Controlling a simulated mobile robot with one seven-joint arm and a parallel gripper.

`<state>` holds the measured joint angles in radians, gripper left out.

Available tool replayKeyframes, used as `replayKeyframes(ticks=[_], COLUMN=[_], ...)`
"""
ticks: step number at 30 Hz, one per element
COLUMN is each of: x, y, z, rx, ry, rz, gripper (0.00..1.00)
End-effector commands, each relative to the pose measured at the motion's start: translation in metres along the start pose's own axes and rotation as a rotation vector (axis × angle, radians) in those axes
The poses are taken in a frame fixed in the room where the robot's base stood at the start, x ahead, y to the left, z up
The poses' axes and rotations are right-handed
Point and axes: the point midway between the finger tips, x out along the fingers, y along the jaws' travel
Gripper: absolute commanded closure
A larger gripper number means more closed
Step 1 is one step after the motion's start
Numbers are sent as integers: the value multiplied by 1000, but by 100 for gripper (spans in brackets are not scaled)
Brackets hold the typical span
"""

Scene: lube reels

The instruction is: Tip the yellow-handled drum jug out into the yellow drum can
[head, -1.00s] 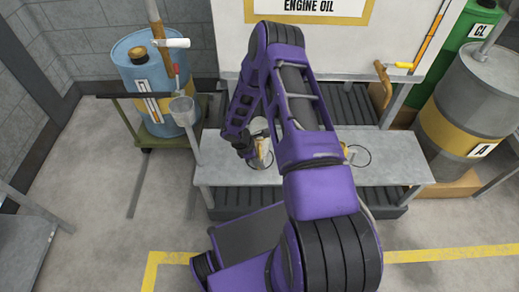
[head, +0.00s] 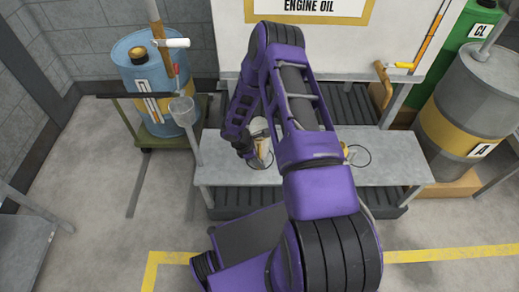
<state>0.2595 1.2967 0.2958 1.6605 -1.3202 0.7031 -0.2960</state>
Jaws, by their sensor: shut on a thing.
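My gripper (head: 250,157) is at the left part of the grey bench, mostly seen from behind. It is shut on a metal jug (head: 259,128) with a yellow part at its side, which appears to be the yellow-handled drum jug. The jug is partly hidden by my gripper and arm, and its exact tilt is hard to tell. A small yellow piece (head: 346,151) shows just right of my arm on the bench, beside a dark ring. It may belong to the yellow drum can, but my arm hides most of that spot.
The grey bench (head: 400,172) has free room at its right end. A blue drum (head: 150,85) on a cart stands left, with a grey funnel-like cup (head: 182,108) near the bench. A grey drum with a yellow band (head: 465,125) stands right. A white board (head: 345,45) rises behind.

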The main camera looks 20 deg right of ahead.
Motion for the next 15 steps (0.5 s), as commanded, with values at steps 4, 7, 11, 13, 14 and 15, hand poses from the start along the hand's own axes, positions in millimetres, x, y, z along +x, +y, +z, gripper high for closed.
replayKeyframes(ticks=[4,7,11,13,14,15], x=[-1,-2,-14,-26,-32,-40], y=[1,1,2,2,2,2], z=[0,1,6,11,13,16], rx=[1,1,3,2,2,1], ry=[-1,-1,-1,-1,-1,-1], rz=[2,2,4,5,6,5], gripper=[100,100,100,100,100,100])
